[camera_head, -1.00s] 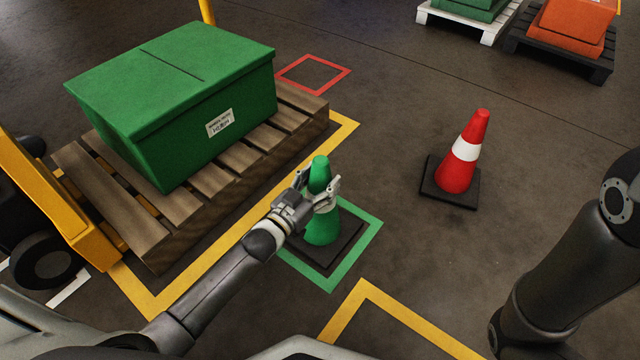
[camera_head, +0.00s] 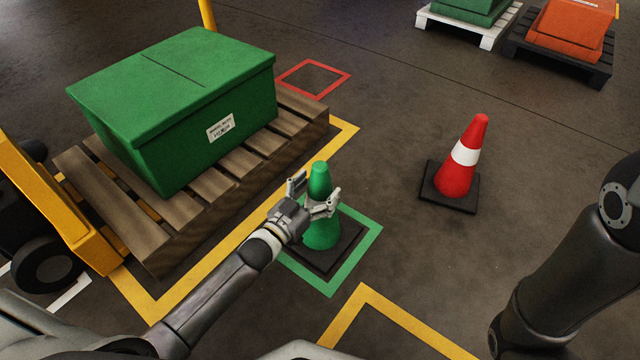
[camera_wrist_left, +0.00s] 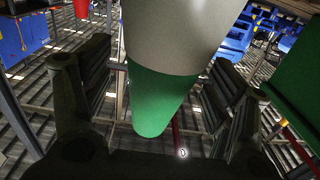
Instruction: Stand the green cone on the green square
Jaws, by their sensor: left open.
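The green cone (camera_head: 321,232) stands upright with its dark base inside the green square (camera_head: 369,243) outlined on the floor. The gripper hides part of its middle. My left gripper (camera_head: 312,196) is open, with its fingers at either side of the cone's upper part. In the left wrist view the cone (camera_wrist_left: 160,98) shows its pale band and green part between the spread fingers, with gaps beside it. My right gripper is out of view; only part of my right arm shows.
A wooden pallet (camera_head: 228,176) with a large green box (camera_head: 200,110) stands left of the cone. A red and white cone (camera_head: 457,179) stands to the right. A red square (camera_head: 343,75) lies on the floor behind. Floor between the cones is clear.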

